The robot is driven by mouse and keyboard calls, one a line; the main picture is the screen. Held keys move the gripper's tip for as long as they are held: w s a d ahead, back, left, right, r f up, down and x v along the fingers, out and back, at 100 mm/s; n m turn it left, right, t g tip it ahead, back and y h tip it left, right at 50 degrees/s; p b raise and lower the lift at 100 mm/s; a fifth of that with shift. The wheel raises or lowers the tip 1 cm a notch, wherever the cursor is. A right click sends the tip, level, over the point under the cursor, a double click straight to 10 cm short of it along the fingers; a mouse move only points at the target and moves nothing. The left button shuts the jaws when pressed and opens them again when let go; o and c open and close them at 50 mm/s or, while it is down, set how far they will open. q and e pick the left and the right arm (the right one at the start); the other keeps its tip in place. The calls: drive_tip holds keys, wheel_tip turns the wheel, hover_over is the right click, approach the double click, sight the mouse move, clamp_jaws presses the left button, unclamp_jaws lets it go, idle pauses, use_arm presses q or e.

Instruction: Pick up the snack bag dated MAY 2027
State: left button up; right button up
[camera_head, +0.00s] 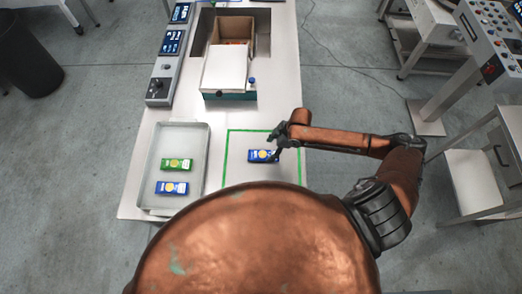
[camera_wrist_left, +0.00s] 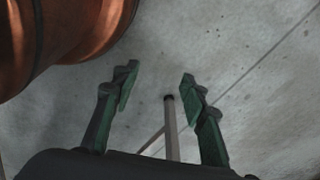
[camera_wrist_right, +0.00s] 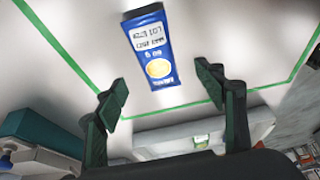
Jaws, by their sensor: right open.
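A blue snack bag (camera_head: 258,156) with a yellow disc and a white label lies on the table inside a green outline. It shows larger in the right wrist view (camera_wrist_right: 152,50), where its date print is turned and too small to read surely. My right gripper (camera_head: 273,143) is open and empty just above and beside this bag; its fingers (camera_wrist_right: 163,84) are apart and clear of it. A green bag (camera_head: 177,164) and another blue bag (camera_head: 172,188) lie in the tray, their dates unreadable. My left gripper (camera_wrist_left: 158,80) is open and empty over the floor.
The grey tray (camera_head: 151,168) sits left of the green outline (camera_head: 226,150). A cardboard box (camera_head: 228,66) stands in a recess farther back, with weigher displays (camera_head: 172,42) along the left edge. The table inside the outline is otherwise clear.

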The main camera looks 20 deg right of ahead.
sight(264, 154)
drive_tip(key=x, duration=0.3)
drive_tip(key=shift+a+f+p, duration=0.15)
drive_tip(key=shift+f+p, duration=0.05)
drive_tip(key=shift+p, duration=0.15)
drive_tip(key=x, duration=0.2)
drive_tip(key=shift+w+f, duration=0.25)
drive_tip(key=shift+w, duration=0.05)
drive_tip(key=shift+w+a+f, duration=0.1)
drive_tip(key=shift+a+f, duration=0.1)
drive_tip(key=shift+f, duration=0.35)
drive_tip(key=c, duration=1.2)
use_arm(q)
drive_tip(key=s, duration=0.1)
drive_tip(key=s+r, duration=0.1)
drive_tip(key=s, duration=0.1)
drive_tip(key=shift+s+a, duration=0.2)
use_arm(e)
drive_tip(key=shift+c, duration=0.3)
use_arm(q)
drive_tip(key=shift+w+f, duration=0.1)
drive_tip(key=shift+w, duration=0.05)
use_arm(e)
drive_tip(key=shift+r, duration=0.1)
